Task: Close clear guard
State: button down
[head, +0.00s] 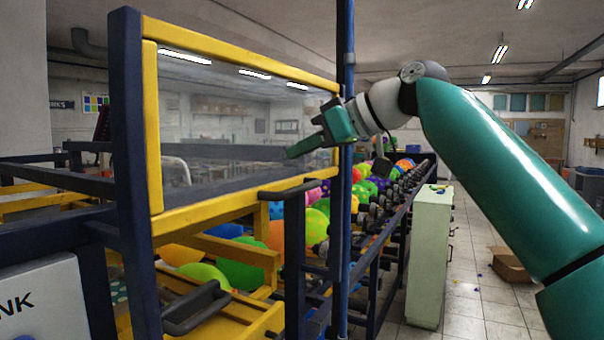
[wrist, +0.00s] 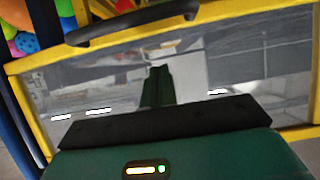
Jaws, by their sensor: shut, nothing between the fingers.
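The clear guard (head: 230,120) is a see-through panel in a yellow frame, standing upright between dark posts in the head view. A dark bar handle (head: 290,188) is at its lower right edge. Below its lower rail there is a gap where balloons show. My green gripper (head: 291,153) is shut and empty, in front of the right part of the panel and above the handle. In the wrist view the fingers (wrist: 157,72) point across the clear panel (wrist: 80,90), toward the handle (wrist: 132,22) at the top. I cannot tell whether the fingertips touch the panel.
A lower yellow frame with a dark handle (head: 196,308) is below the guard. Colourful balloons (head: 245,262) lie behind and along a dark rack to the right. A blue post (head: 345,200) stands just right of the guard. A pale green cabinet (head: 430,255) and open floor are farther right.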

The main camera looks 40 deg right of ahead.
notch_tip(320, 180, down, 4)
jog(key=shift+w+d+f, duration=0.1)
jog(key=shift+f, duration=0.05)
jog(key=shift+s, duration=0.2)
notch_tip(320, 180, down, 31)
dwell(0.6)
jog(key=shift+f, duration=0.1)
